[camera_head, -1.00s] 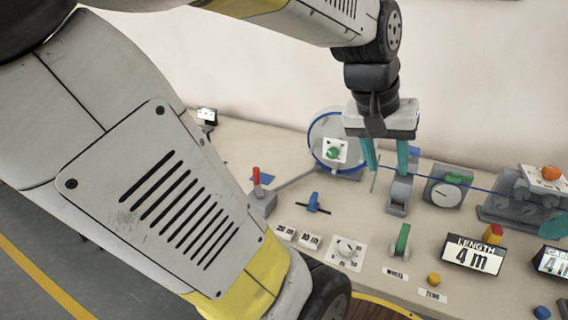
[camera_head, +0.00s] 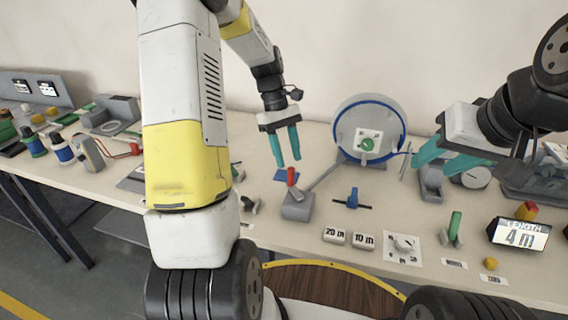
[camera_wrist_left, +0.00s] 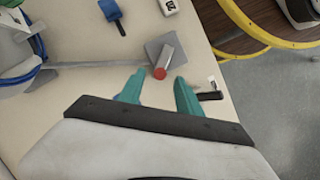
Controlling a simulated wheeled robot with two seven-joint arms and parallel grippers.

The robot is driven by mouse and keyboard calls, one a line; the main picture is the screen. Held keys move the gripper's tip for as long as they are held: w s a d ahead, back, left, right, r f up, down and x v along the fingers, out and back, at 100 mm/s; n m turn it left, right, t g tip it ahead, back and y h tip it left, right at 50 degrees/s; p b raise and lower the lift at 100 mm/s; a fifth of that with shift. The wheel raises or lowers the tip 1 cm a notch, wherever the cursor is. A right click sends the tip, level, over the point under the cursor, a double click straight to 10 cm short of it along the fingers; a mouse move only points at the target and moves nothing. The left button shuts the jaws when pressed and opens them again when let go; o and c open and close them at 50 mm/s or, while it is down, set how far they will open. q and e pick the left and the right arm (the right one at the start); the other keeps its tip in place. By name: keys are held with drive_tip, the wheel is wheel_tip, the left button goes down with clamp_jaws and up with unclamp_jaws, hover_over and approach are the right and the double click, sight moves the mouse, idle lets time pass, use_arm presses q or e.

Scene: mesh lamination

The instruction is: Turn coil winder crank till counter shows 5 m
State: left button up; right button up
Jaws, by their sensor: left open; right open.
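The coil winder has a round drum with a blue rim (camera_head: 369,103) and a green knob (camera_head: 367,144) at its centre. A grey bar runs from it to a grey block (camera_head: 298,206) with an upright red-tipped handle (camera_head: 292,178). The length counter (camera_head: 520,236) reads 4 m. My left gripper (camera_head: 288,161) is open and empty, pointing down above and behind the red handle. In the left wrist view the red handle (camera_wrist_left: 162,71) lies just beyond and between the open fingertips (camera_wrist_left: 157,83). My right gripper (camera_head: 430,159) is open, right of the drum, with no object visible between its fingers.
Spools and other devices (camera_head: 62,151) crowd the left.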

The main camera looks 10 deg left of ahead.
sight(293, 179)
use_arm(q)
drive_tip(key=x, duration=0.8)
drive_tip(key=shift+r, duration=0.1)
clamp_jaws()
